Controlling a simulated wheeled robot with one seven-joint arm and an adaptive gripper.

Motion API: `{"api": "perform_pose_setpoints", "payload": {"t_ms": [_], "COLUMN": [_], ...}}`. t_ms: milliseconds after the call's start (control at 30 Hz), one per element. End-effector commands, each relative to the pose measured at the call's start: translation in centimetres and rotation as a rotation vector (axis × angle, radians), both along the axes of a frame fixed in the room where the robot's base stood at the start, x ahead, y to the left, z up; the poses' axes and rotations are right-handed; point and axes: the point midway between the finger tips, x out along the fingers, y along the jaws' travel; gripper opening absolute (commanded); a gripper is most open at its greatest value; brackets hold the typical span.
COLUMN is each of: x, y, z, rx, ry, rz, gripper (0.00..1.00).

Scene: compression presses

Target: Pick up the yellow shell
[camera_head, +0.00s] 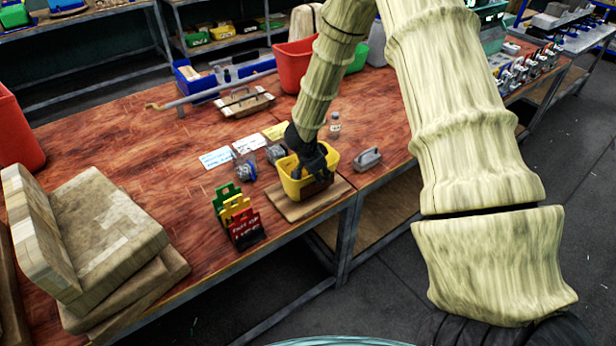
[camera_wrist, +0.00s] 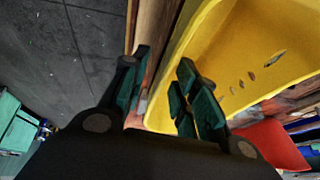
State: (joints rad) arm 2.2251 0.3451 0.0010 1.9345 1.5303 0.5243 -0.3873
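The yellow shell (camera_head: 289,187) is an open yellow bin on a thin wooden board (camera_head: 341,187) near the table's front edge. It fills much of the right side of the wrist view (camera_wrist: 235,50), where holes show in one wall. My gripper (camera_head: 315,176) points down at the shell and covers part of it in the head view. In the wrist view my gripper (camera_wrist: 165,60) is open. One finger is outside the shell's wall, and the other overlaps the yellow interior. Whether either finger touches the wall cannot be told.
Green, yellow and red cards (camera_head: 238,215) stand left of the shell. A grey metal block (camera_head: 367,158) is on its right and a small bottle (camera_head: 335,125) behind.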

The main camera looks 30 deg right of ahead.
Motion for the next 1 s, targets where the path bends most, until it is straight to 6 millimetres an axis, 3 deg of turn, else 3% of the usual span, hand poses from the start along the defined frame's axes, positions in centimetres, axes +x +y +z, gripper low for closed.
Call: {"api": "perform_pose_setpoints", "payload": {"t_ms": [33,167,767,1000], "x": [0.0,0.0,0.1,0.1], "y": [0.0,0.0,0.0,0.0], "z": [0.0,0.0,0.5,3.0], "rx": [0.0,0.0,-0.001,0.001], "ry": [0.0,0.0,-0.002,-0.005], "rz": [0.0,0.0,0.0,-0.001], "gripper": [0.2,0.0,0.0,0.0]}}
